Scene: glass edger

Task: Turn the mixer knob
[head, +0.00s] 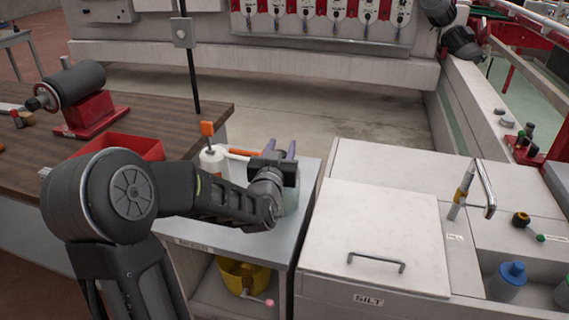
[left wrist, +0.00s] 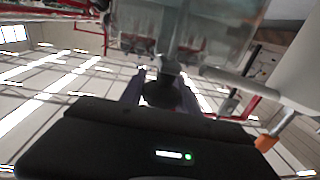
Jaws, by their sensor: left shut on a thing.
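My left gripper (head: 281,150) reaches over the grey cabinet top (head: 240,240) in the head view, its purple fingers pointing away from me. In the left wrist view the two purple fingers (left wrist: 161,88) are closed around a dark round knob (left wrist: 160,95), which I take to be the mixer knob. A translucent vessel (left wrist: 190,35) is close above the knob in that view. In the head view my wrist hides the knob and most of the vessel (head: 291,201). The knob's angle cannot be told. My right gripper is not in view.
A white bottle (head: 213,160) with an orange top stands just left of my gripper. A red bin (head: 128,146) and a red-based machine (head: 92,113) are on the wooden table. A white lidded silt box (head: 375,225) stands to the right, with a metal tap (head: 487,188) beyond.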

